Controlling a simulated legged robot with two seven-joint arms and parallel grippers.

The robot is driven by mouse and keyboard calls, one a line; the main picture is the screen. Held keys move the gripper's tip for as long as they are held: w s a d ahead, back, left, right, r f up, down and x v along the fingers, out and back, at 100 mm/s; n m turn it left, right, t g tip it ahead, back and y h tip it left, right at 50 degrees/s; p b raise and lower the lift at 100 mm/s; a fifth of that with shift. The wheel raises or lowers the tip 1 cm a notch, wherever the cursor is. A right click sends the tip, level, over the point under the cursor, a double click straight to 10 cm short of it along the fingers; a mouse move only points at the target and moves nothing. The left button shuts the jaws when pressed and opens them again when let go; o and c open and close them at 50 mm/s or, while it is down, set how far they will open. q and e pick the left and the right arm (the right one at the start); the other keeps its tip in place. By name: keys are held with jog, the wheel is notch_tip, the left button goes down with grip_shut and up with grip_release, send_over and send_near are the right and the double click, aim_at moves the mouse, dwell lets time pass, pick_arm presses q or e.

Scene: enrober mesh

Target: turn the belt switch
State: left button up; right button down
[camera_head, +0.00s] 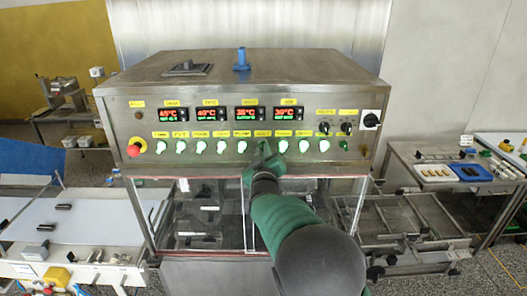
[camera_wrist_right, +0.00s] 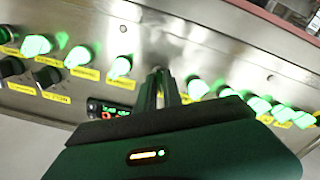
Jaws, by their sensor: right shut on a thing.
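The enrober's steel control panel (camera_head: 350,103) carries a row of green-lit switches (camera_head: 201,147) under small yellow labels. My right gripper (camera_head: 263,150) is at the middle of this row, shut on one switch. That switch is hidden by the fingers. The label above it is too small to read surely, so I cannot tell whether it is the belt switch. In the right wrist view the fingers (camera_wrist_right: 159,80) point straight at the panel face, between lit switches (camera_wrist_right: 120,67) on the left and others (camera_wrist_right: 197,88) on the right. My left gripper is not in view.
A red emergency button (camera_head: 136,147) sits at the panel's left end and a black rotary switch (camera_head: 371,120) at its right end. Temperature displays (camera_head: 210,114) are above the row. Glass panes (camera_head: 340,205) hang below. A tray table (camera_head: 450,170) stands at the right.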

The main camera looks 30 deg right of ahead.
jog(key=shift+r, duration=0.2)
dwell(0.3)
jog(key=c, duration=1.5)
grip_release()
jog(key=shift+c, duration=0.2)
jog(key=shift+o, duration=0.3)
jog(key=shift+a, duration=0.15)
jog(key=shift+f, duration=0.1)
jog(key=b+v, duration=0.4)
jog(key=v, duration=1.2)
jog(key=shift+s+a, duration=0.2)
jog(key=shift+s, duration=0.2)
